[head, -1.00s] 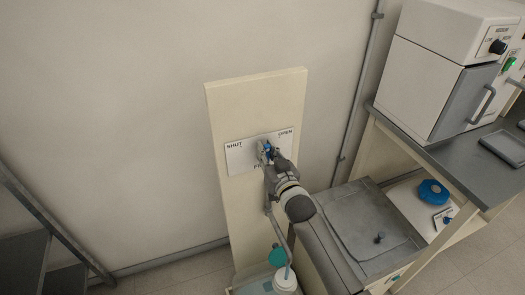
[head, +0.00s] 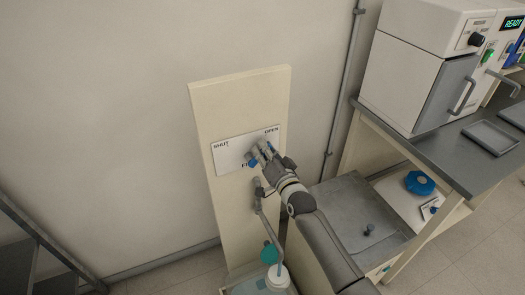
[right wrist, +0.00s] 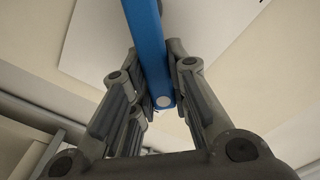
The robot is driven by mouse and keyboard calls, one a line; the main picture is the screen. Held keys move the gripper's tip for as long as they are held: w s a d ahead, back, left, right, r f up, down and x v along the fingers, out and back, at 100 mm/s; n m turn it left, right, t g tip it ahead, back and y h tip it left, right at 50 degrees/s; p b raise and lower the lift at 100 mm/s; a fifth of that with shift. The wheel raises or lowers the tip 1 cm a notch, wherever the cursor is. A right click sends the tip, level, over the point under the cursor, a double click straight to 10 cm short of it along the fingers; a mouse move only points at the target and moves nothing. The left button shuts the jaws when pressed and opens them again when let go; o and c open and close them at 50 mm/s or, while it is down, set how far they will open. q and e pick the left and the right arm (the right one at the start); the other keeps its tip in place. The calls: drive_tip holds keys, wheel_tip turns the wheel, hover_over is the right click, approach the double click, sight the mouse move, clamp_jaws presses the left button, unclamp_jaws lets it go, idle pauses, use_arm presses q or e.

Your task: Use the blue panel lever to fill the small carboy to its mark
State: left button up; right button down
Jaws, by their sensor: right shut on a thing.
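In the head view my right gripper (head: 262,156) is at the white panel plate (head: 228,155), marked SHUT at left and OPEN at right. A pale container, apparently the small carboy (head: 278,279), stands below the pipe at the bottom edge. Its lower part, mark and liquid level cannot be seen. My left gripper is out of view.
A grey pipe (head: 267,228) comes down the cream board (head: 205,120). A grey-topped unit (head: 350,210) and a bench (head: 450,150) with a white machine stand at right.

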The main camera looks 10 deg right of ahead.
drive_tip(key=shift+f, duration=0.2)
idle(0.3)
drive_tip(key=c, duration=1.4)
unclamp_jaws()
drive_tip(key=shift+d, duration=0.1)
drive_tip(key=shift+o, duration=0.2)
drive_tip(key=shift+r, duration=0.1)
drive_tip(key=s+d, duration=0.2)
drive_tip(key=s, duration=0.9)
drive_tip(key=shift+s+d, duration=0.15)
drive_tip(key=shift+s, duration=0.25)
